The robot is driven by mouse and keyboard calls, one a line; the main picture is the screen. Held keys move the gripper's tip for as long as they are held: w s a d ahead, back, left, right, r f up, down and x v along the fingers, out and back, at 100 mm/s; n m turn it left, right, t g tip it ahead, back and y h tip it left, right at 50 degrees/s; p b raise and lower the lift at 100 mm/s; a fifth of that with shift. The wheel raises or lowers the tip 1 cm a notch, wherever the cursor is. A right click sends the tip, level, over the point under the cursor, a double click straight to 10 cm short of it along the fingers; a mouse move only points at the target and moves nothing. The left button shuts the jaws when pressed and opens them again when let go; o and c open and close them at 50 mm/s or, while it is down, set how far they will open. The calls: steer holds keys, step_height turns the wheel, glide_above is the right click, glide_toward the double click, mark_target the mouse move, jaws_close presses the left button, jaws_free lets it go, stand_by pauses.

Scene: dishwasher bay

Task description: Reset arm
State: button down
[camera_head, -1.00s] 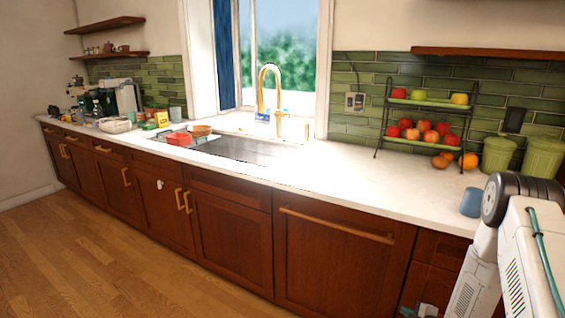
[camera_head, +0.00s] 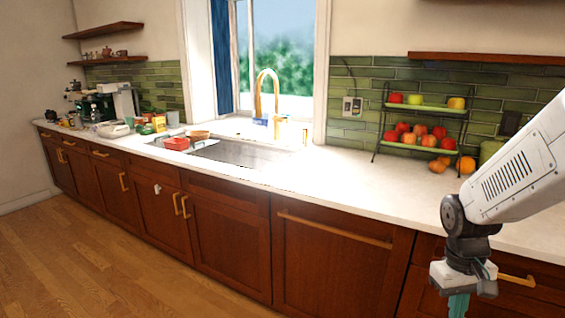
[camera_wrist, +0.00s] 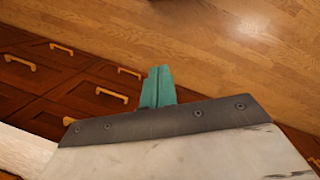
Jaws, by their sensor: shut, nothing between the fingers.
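My gripper (camera_head: 459,304) hangs at the lower right in the head view, pointing down in front of the drawers below the counter. Its teal fingers run out of the bottom of that picture. In the wrist view my gripper (camera_wrist: 158,72) shows two teal fingers pressed together with nothing between them. Wooden floor and drawer fronts lie beyond the fingertips. My white arm reaches in from the right and hides part of the counter and the green canisters.
The white counter (camera_head: 330,190) is clear between the sink (camera_head: 240,152) and my arm. A two-tier fruit rack (camera_head: 420,143) stands at the back right. A red container (camera_head: 176,143) and other items crowd the left. The dishwasher-like front panel (camera_head: 335,265) is closed. Floor (camera_head: 110,270) is open at left.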

steer(key=s+a+r+t, duration=0.1)
steer(key=s+a+r, duration=0.4)
steer(key=s+r, duration=0.1)
steer(key=s+a+r+t+y, duration=0.1)
steer(key=s+a+r+t, duration=0.1)
steer(key=s+a+r, duration=0.3)
steer(key=shift+s+r, duration=1.3)
steer(key=shift+r, duration=0.75)
